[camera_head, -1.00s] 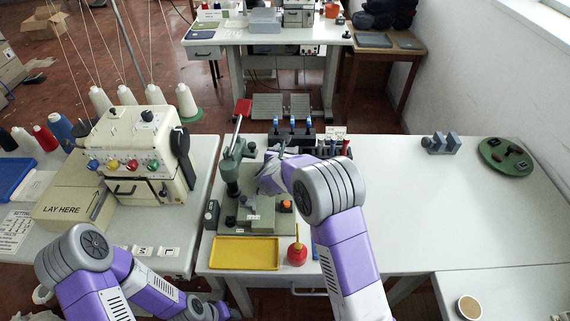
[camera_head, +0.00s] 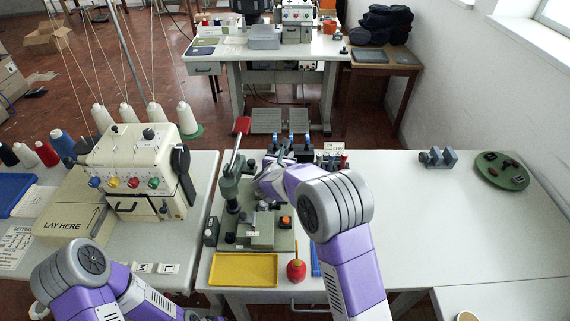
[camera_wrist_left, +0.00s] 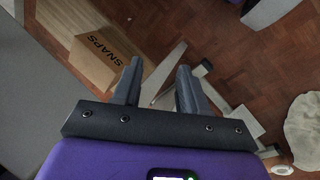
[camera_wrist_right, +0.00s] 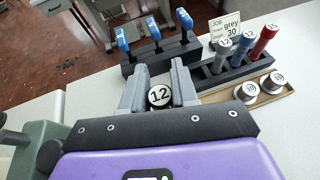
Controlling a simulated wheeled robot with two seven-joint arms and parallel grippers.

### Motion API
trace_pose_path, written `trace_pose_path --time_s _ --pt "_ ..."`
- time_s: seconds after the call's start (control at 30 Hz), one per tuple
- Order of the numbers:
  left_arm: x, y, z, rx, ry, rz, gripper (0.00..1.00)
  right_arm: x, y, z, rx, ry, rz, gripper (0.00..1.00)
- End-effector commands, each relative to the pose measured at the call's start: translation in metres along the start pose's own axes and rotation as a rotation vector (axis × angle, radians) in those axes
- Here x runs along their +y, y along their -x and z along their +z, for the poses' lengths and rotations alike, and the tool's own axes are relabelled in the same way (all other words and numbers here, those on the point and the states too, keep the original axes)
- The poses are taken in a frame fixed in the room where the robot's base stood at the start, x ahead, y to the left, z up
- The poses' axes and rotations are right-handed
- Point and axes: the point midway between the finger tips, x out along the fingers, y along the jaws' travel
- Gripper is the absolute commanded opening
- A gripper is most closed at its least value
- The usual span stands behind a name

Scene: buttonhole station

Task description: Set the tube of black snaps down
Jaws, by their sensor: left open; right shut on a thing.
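The tube of black snaps (camera_wrist_right: 159,96) shows end-on in the right wrist view as a round dark end marked 12. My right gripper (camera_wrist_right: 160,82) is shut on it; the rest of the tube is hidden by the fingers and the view. In the head view my right gripper (camera_head: 273,166) is over the back of the green press station, in front of the blue-handled tools, and the tube cannot be made out there. A black rack (camera_wrist_right: 240,72) with grey, blue and red tubes stands to its right. My left gripper (camera_wrist_left: 160,78) is open and empty, above the floor.
Blue-handled tools stand in a black holder (camera_wrist_right: 160,58) behind the gripper. A wooden tray (camera_wrist_right: 282,99) with round silver pieces lies right of it. A yellow tray (camera_head: 243,270) and red oil can (camera_head: 296,270) are in front.

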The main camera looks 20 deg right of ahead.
Motion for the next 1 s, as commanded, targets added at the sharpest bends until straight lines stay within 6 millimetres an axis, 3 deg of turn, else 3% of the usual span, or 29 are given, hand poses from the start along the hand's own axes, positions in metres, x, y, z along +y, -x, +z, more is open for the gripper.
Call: trace_pose_path --time_s 0.03,0.2,0.43,0.67,1.0 --pt "0.003 0.006 0.000 0.000 0.000 0.000 0.43 0.000 0.006 0.015 -0.003 -0.003 0.000 0.00" --pt "0.005 0.014 0.001 0.000 0.000 0.000 0.43 0.000 0.016 0.039 -0.002 -0.001 -0.001 0.00" --pt "0.006 0.016 0.001 0.000 0.000 0.000 0.43 -0.002 0.022 0.046 0.001 0.002 -0.001 0.00" --pt "0.006 0.016 0.001 0.000 0.000 0.000 0.43 -0.022 0.049 0.024 0.013 0.025 0.006 0.00" --pt "0.006 0.016 0.001 0.000 0.000 0.000 0.43 -0.059 0.129 -0.025 0.009 0.068 0.101 0.00"
